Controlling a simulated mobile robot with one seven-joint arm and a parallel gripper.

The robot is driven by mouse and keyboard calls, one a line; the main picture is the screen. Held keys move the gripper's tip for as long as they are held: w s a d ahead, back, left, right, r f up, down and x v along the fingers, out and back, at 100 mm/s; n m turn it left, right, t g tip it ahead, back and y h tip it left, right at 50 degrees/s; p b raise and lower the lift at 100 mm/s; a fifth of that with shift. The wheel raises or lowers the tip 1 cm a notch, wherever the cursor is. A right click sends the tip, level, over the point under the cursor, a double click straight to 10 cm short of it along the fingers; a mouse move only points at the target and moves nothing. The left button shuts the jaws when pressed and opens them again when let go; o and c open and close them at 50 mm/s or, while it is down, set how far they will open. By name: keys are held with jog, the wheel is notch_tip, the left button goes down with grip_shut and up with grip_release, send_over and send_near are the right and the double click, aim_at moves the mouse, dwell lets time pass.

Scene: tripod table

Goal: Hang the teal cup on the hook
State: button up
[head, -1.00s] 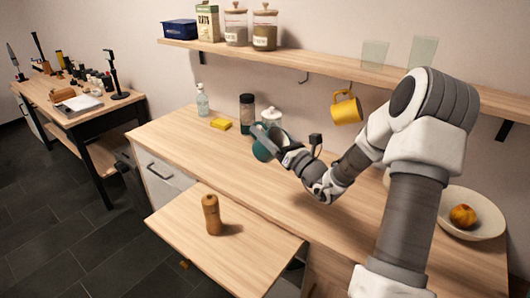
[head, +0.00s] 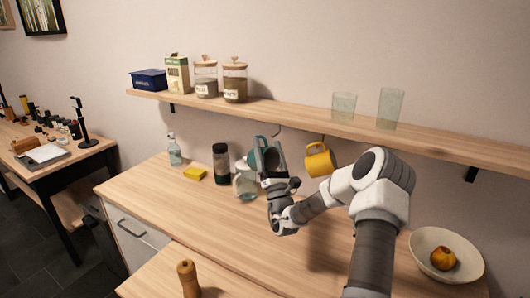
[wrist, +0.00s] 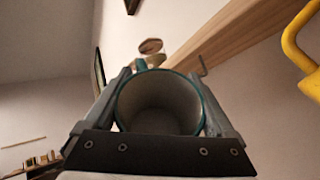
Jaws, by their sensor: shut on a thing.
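The teal cup (wrist: 158,105) is between the two fingers of my gripper (wrist: 160,95) in the wrist view, its round opening facing the camera. In the head view my gripper (head: 269,156) is raised above the counter, fingers pointing up, and hides much of the cup (head: 254,156). The hook (head: 277,131) hangs under the shelf, just above and slightly right of the gripper. In the wrist view the hook (wrist: 202,66) shows beyond the cup's rim, to the upper right. Cup and hook look apart.
A yellow mug (head: 320,160) hangs right of the hook, close to my arm. The shelf (head: 300,122) runs above, with glasses and jars on it. A lidded jar (head: 245,183) and a dark canister (head: 221,165) stand on the counter (head: 220,220) below.

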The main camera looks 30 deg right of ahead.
jog(key=w+d+b, duration=0.4)
jog(key=d, duration=0.4)
jog(key=shift+w+f, duration=0.25)
jog(key=shift+f, duration=0.3)
jog(key=shift+c, duration=0.8)
jog(key=shift+f, duration=0.5)
jog(key=shift+d, duration=0.1)
grip_shut()
jog(key=o, duration=1.5)
grip_release()
jog(key=shift+w+d+f, duration=0.15)
jog(key=shift+d, duration=0.25)
jog(key=shift+a+r, duration=0.15)
jog(key=shift+r, duration=0.1)
